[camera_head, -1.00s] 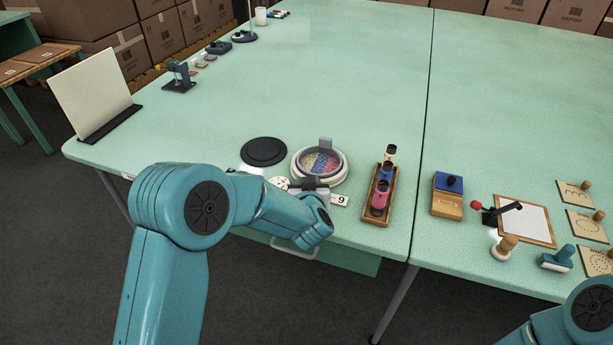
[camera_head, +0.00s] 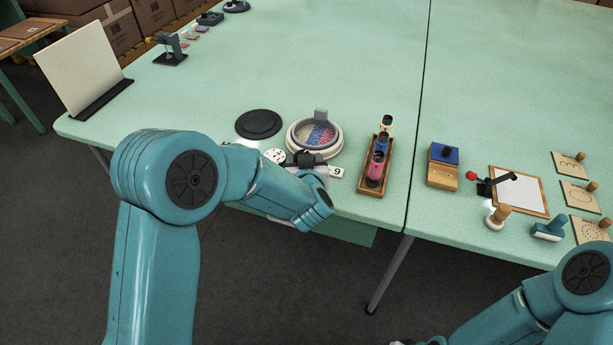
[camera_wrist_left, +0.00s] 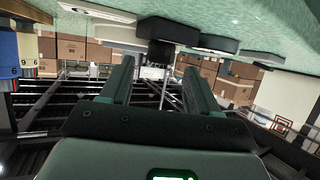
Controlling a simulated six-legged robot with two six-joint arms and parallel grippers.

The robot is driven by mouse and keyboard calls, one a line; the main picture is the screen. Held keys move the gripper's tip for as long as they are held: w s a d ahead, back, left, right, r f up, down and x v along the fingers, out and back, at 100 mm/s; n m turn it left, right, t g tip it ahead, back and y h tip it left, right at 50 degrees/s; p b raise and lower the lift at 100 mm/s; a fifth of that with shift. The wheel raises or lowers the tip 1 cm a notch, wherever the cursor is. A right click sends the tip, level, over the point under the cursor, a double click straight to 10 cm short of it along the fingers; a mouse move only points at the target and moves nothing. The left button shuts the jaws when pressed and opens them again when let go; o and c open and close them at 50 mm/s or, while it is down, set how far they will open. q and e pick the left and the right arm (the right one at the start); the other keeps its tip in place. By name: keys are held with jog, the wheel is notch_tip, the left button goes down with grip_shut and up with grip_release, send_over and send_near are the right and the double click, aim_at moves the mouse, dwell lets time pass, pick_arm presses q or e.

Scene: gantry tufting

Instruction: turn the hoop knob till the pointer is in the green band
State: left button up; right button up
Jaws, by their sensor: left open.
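The round hoop (camera_head: 315,137) stands near the table's front edge, with a grey block at its back and red, blue and yellow stitching inside. A white dial (camera_head: 274,156) sits at its front left; its pointer and any green band are too small to read. My left gripper (camera_head: 308,158) is at the front of the hoop and covers the knob in the head view. In the left wrist view a dark knob (camera_wrist_left: 161,53) shows beyond and between the open fingers (camera_wrist_left: 160,78), with gaps on both sides.
A black disc (camera_head: 259,124) lies left of the hoop. A wooden tray (camera_head: 371,185) of spools stands to its right, beside a number card (camera_head: 337,172). A blue-topped box (camera_head: 443,166) and stamps are further right. The table behind the hoop is clear.

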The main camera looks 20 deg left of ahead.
pick_arm(q)
jog(key=v, duration=1.2)
jog(key=shift+s+d+r, duration=0.15)
jog(key=shift+s, duration=0.15)
